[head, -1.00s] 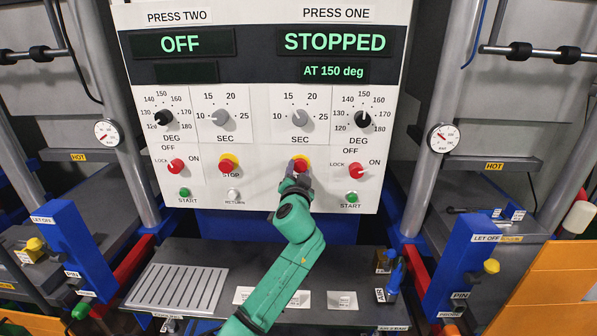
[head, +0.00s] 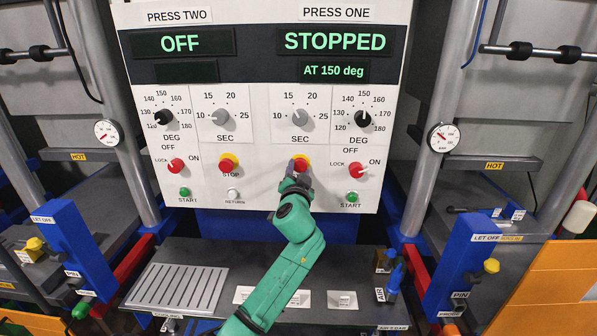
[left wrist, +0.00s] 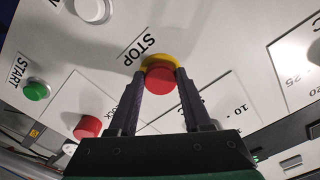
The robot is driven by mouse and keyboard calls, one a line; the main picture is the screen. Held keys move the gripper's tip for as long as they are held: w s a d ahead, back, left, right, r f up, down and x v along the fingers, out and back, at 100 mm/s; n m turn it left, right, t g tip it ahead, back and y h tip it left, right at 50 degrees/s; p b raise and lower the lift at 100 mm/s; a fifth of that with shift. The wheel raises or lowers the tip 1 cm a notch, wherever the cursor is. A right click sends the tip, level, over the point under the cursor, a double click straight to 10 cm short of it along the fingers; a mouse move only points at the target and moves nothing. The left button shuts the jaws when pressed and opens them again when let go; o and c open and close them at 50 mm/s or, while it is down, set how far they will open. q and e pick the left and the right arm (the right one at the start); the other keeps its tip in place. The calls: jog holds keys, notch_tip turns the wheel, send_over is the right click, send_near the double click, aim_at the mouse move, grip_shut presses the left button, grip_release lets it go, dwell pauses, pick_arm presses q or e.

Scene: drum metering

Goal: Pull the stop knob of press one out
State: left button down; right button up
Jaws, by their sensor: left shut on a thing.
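The stop knob of press one (head: 300,164) is red on a yellow ring, on the right half of the white panel (head: 265,190). Its display above reads STOPPED, AT 150 deg. My left gripper (head: 298,178) is at this knob from below. In the left wrist view the two dark fingers (left wrist: 163,88) stand on either side of the red knob (left wrist: 160,79), shut on it, with the yellow ring behind. The word STOP shows beside it there; in the head view my gripper hides that label. My right gripper is not in view.
The green START button (head: 352,197) and red lock switch (head: 354,170) sit right of the knob. Press two's stop knob (head: 228,163) is to the left. A dark shelf (head: 225,255) with a slotted plate lies below. Blue LET OFF posts (head: 467,265) stand either side.

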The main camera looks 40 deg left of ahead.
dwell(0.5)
pick_arm(q)
jog(key=shift+s+d+f, duration=0.15)
jog(key=shift+s+f, duration=0.05)
jog(key=shift+s+d, duration=0.25)
jog(key=shift+s, duration=0.05)
jog(key=shift+s+d, duration=0.15)
jog(key=shift+c, duration=1.6)
grip_release()
jog(key=shift+r, duration=0.1)
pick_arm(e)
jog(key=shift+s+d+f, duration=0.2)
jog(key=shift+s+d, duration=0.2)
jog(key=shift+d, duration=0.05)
pick_arm(q)
jog(key=shift+s, duration=0.1)
jog(key=b+v, duration=0.4)
jog(key=v, duration=1)
jog(key=shift+s+d+b, duration=0.15)
jog(key=shift+d+b, duration=0.05)
jog(key=shift+b, duration=0.15)
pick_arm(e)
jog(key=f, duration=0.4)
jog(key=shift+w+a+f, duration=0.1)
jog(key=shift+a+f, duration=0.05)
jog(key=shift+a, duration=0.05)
